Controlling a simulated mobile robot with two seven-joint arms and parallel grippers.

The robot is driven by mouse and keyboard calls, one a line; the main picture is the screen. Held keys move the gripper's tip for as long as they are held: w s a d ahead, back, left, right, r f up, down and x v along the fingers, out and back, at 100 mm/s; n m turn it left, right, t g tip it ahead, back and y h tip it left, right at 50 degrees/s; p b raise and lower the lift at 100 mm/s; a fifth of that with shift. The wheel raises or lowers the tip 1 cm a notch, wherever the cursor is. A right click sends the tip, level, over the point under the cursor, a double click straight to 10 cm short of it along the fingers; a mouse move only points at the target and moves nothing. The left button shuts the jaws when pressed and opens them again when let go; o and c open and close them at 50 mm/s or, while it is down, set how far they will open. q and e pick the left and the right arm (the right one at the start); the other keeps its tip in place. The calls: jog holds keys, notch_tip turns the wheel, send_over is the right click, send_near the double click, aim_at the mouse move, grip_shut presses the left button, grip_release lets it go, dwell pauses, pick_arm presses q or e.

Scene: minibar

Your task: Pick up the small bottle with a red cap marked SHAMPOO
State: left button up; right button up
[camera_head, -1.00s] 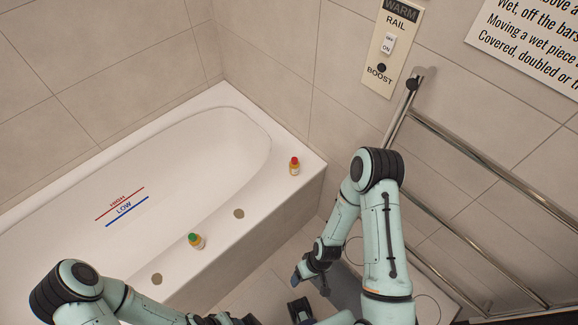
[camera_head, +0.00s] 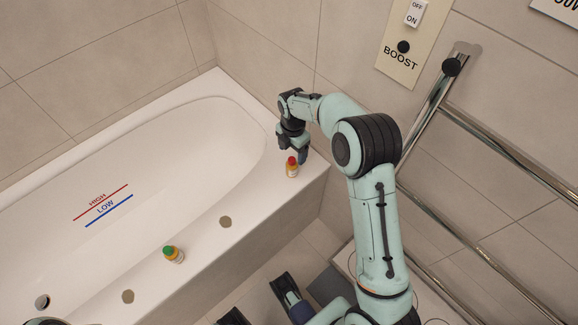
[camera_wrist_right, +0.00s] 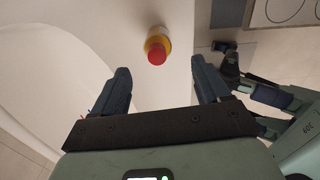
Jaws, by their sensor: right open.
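A small yellow-orange bottle with a red cap (camera_head: 292,170) stands upright on the bathtub's ledge near its far right corner. Its label is too small to read. My right gripper (camera_head: 291,152) is open above and just behind it in the head view. In the right wrist view the bottle (camera_wrist_right: 157,45) is ahead of the open, empty right gripper (camera_wrist_right: 167,85), between the lines of the fingers and apart from them. My left gripper (camera_head: 287,296) shows partly at the bottom of the head view; its jaw opening is unclear.
A similar bottle with a green cap (camera_head: 173,255) stands on the near ledge of the bathtub (camera_head: 205,245). Round brownish discs (camera_head: 226,222) mark that ledge. A chrome rail (camera_head: 480,145) and a switch panel (camera_head: 407,45) are on the right wall. The ledge around the red-capped bottle is clear.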

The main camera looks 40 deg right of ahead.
aim_at(292, 160)
notch_tip(292, 160, down, 5)
jog(key=shift+f+b, duration=0.1)
jog(key=shift+b, duration=0.2)
jog(key=f, duration=0.3)
jog(key=f+b, duration=0.1)
jog(key=f, duration=0.1)
jog(key=shift+w, duration=0.25)
pick_arm(q)
jog(key=shift+w+a+f+t, duration=0.25)
jog(key=shift+w+f, duration=0.3)
jog(key=shift+w, duration=0.1)
jog(key=shift+w+a+f+t, duration=0.2)
jog(key=shift+w+f+t, duration=0.05)
jog(key=shift+w+f, duration=0.35)
pick_arm(e)
jog(key=shift+r, duration=0.1)
jog(key=c, duration=1.2)
